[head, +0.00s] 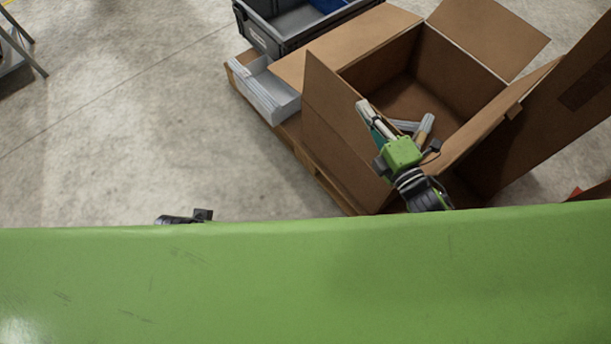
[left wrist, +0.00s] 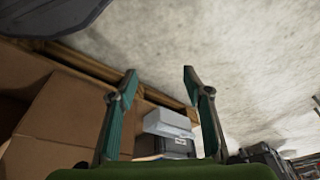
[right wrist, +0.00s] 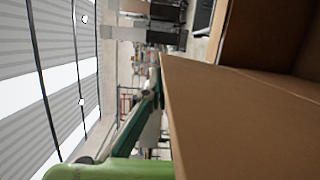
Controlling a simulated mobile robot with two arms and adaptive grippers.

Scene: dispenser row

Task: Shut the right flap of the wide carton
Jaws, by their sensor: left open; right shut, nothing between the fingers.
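The wide carton (head: 465,85) stands open at the centre right of the head view. One flap (head: 490,38) spreads outward at its far right, and another (head: 490,128) is raised along its near right edge. Which one is the task's right flap I cannot tell. My right gripper (head: 366,106) is shut and empty, over the near left part of the carton by a raised panel (head: 335,125). In the right wrist view its fingers (right wrist: 153,88) are beside a brown cardboard panel (right wrist: 235,125). My left gripper (left wrist: 160,78) is open and empty; cardboard shows beyond it.
A grey crate (head: 275,40) and a white bin (head: 264,92) stand left of the carton. A tall brown panel (head: 550,125) rises at the right edge. Bare concrete floor (head: 130,130) lies to the left.

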